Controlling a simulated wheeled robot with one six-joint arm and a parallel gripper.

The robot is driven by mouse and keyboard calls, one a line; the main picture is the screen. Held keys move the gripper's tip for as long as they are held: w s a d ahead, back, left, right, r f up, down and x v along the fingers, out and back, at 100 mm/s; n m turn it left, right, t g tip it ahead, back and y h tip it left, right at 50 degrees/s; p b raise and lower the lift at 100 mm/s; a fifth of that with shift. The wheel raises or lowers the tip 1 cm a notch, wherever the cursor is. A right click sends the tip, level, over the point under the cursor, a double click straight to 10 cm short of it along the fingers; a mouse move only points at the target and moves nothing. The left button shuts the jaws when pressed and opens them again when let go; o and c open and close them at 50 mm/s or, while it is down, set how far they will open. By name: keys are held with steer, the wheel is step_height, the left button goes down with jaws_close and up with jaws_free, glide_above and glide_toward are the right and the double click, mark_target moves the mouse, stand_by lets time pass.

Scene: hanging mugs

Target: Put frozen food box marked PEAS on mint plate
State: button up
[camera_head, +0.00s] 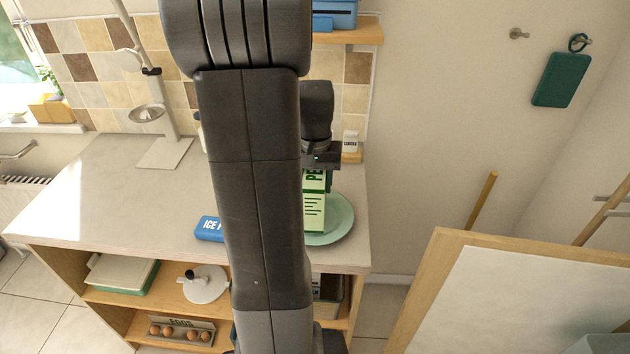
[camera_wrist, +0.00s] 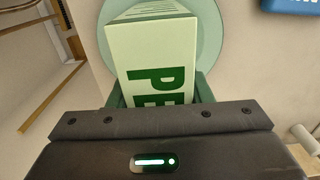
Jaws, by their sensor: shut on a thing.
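The frozen food box marked PEAS (camera_head: 314,212) is pale green and white with dark green letters, of which "PE" shows. It also shows in the wrist view (camera_wrist: 155,55), with its near end hidden by my gripper (camera_wrist: 160,98). My gripper is shut on the box. The mint plate (camera_head: 344,222) lies on the counter at its right front. In the head view the box is in front of the plate's left part; in the wrist view the plate (camera_wrist: 210,50) shows behind the box. I cannot tell whether the box touches the plate.
A blue ice pack box (camera_head: 208,229) lies on the counter left of the plate, partly hidden by my arm. The left counter (camera_head: 95,195) is clear. A wood-framed board (camera_head: 520,290) stands at the right.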

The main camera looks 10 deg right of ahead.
steer(key=shift+f, duration=0.15)
steer(key=o, duration=1.2)
step_height(320, 180, up, 12)
steer(key=shift+r, duration=0.2)
steer(key=shift+f, duration=0.15)
